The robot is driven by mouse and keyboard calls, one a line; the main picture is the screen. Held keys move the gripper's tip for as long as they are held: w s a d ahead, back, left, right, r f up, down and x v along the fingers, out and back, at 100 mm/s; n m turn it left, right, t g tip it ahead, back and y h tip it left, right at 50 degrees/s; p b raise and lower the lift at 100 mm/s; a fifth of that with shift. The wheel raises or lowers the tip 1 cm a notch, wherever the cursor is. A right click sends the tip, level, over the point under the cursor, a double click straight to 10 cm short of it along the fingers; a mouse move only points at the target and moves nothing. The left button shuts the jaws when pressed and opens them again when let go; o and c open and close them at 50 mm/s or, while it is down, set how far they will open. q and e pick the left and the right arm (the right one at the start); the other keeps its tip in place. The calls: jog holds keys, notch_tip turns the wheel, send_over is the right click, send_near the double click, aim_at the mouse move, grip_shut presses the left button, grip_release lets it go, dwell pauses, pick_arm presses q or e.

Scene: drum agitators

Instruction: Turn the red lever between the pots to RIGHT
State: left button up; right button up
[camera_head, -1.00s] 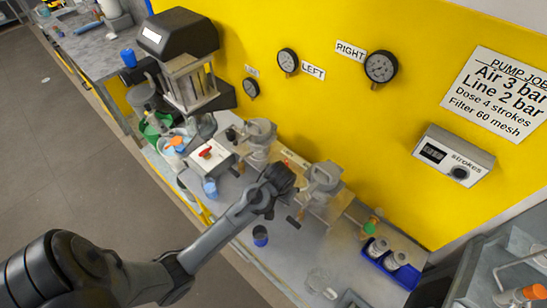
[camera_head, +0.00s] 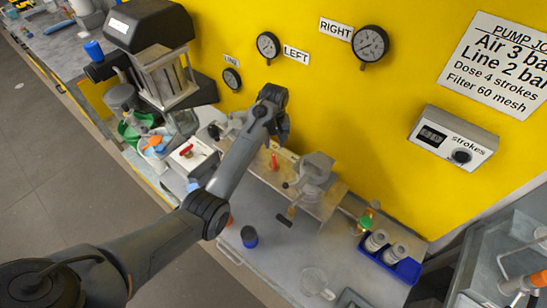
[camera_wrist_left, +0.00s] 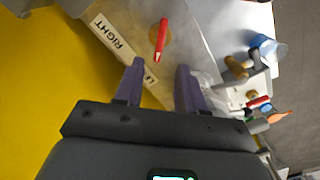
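The red lever (camera_head: 274,161) stands on the bench between the pots, just below my left gripper (camera_head: 281,136). In the left wrist view the red lever (camera_wrist_left: 161,40) sits on a round brass-coloured base, its near end just ahead of the gap between my fingertips (camera_wrist_left: 158,68). The fingers are apart and nothing is between them. A RIGHT label (camera_wrist_left: 112,36) lies left of the lever; a second label is partly hidden by a finger. The right pot (camera_head: 316,175) is clear in the head view; the left pot is mostly hidden behind my arm. My right gripper is not in view.
The yellow wall (camera_head: 325,100) with gauges (camera_head: 370,44) is close behind. A blue tray (camera_head: 402,268) with canisters stands at the right. A small red-handled valve box (camera_head: 190,158) is left of my arm. A dark blue cup (camera_head: 249,236) stands on the bench front.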

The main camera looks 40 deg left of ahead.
aim_at(274, 159)
pick_arm(q)
notch_tip(274, 159, down, 9)
jog(key=shift+f, duration=0.2)
dwell(0.3)
grip_shut()
